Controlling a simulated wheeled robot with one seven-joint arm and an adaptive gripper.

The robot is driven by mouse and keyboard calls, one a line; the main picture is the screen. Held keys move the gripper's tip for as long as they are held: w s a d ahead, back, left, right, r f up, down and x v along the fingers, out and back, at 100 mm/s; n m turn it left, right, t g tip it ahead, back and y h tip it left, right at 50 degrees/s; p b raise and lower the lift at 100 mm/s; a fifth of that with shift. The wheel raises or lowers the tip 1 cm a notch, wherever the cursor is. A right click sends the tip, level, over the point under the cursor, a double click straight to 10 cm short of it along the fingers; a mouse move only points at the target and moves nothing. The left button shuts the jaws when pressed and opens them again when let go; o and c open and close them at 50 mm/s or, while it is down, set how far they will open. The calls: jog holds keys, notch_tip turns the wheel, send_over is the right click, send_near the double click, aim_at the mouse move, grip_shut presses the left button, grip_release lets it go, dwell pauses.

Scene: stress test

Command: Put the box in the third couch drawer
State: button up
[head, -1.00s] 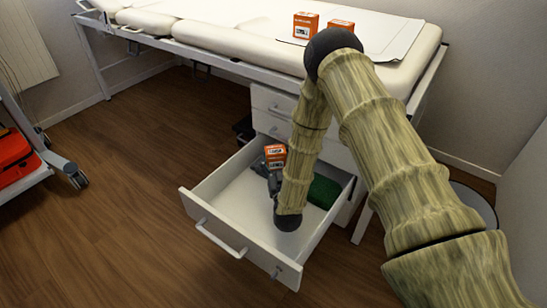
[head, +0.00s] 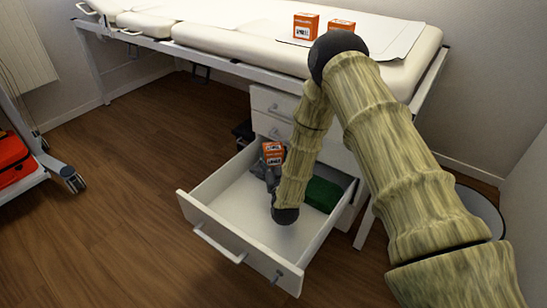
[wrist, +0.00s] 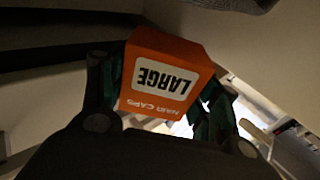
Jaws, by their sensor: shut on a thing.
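My gripper (wrist: 160,105) is shut on an orange box (wrist: 165,75) with a white "LARGE" label reading upside down in the wrist view. In the head view the held box (head: 273,153) is over the back left part of the open, white drawer (head: 215,215). My gripper (head: 268,172) is partly hidden by my forearm there. The drawer is the pulled-out one below two shut drawers (head: 272,101) under the couch (head: 230,38). A green thing (head: 322,194) lies in its right rear part. Whether the box touches the drawer cannot be told.
Two more orange boxes (head: 305,27) (head: 341,28) stand on the couch top. A cart with a red bag (head: 12,158) is at the left. A round-topped bin (head: 480,208) is at the right. The wooden floor left of the drawer is clear.

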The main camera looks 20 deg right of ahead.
aim_at(274, 158)
jog(key=shift+f, duration=0.55)
jog(key=o, duration=1)
jog(key=shift+r, duration=0.3)
jog(key=s+p, duration=0.1)
jog(key=s, duration=0.1)
jog(key=s+p, duration=0.1)
jog(key=s, duration=0.1)
jog(key=s+p, duration=0.1)
jog(key=s, duration=0.1)
jog(key=shift+a, duration=0.4)
jog(key=shift+s+f, duration=0.25)
jog(key=shift+s, duration=0.45)
